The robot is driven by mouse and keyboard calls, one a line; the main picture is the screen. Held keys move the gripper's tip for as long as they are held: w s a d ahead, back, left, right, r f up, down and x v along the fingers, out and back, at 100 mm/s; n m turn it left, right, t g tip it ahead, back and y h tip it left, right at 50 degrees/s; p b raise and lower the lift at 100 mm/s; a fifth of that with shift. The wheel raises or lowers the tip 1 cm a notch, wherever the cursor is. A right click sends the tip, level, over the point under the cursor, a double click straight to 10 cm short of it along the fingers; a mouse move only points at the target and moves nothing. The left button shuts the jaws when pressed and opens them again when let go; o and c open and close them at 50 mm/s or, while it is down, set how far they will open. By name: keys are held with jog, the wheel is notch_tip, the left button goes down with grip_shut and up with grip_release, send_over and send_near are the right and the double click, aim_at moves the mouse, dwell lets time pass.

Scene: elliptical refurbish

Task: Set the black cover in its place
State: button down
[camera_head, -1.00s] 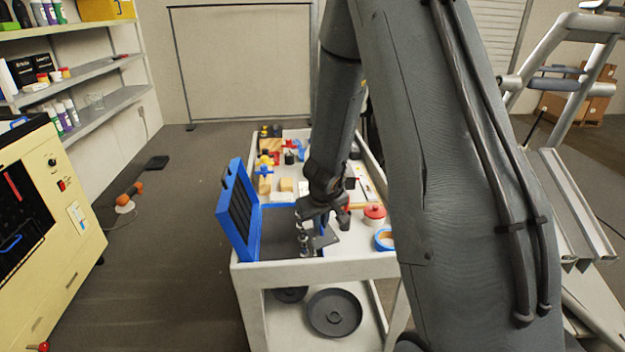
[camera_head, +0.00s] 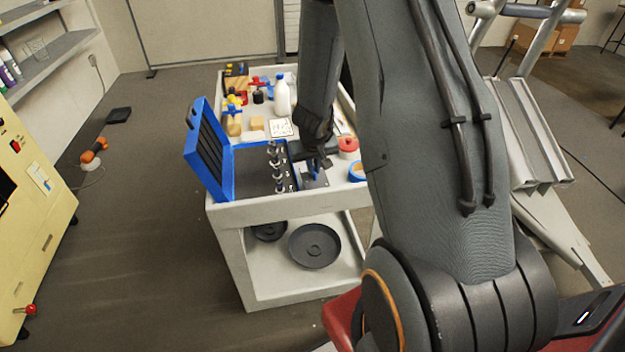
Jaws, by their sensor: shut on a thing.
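My gripper (camera_head: 316,164) is over the right part of the white cart's top, just right of an open blue case (camera_head: 206,160). It is shut on a small piece (camera_head: 314,173) that shows blue and dark grey; its shape is mostly hidden. A flat dark plate (camera_head: 318,182) shows just below the fingers; whether it is held or lying on the cart is unclear. A large round black cover (camera_head: 315,247) lies flat on the cart's lower shelf. A second round black disc (camera_head: 270,232) lies to its left, partly hidden.
The white cart (camera_head: 300,208) carries several metal tools, a white bottle (camera_head: 282,95), a red-lidded pot (camera_head: 348,147) and a blue ring (camera_head: 357,171). A yellow machine (camera_head: 40,200) stands left, a metal frame (camera_head: 530,125) right. Floor left of the cart is mostly clear.

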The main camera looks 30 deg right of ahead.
aim_at(314, 174)
jog(key=shift+f+b, duration=1.15)
jog(key=shift+f, duration=0.9)
jog(key=shift+f, duration=0.15)
jog(key=c, duration=1.8)
grip_release()
jog(key=shift+c, duration=0.2)
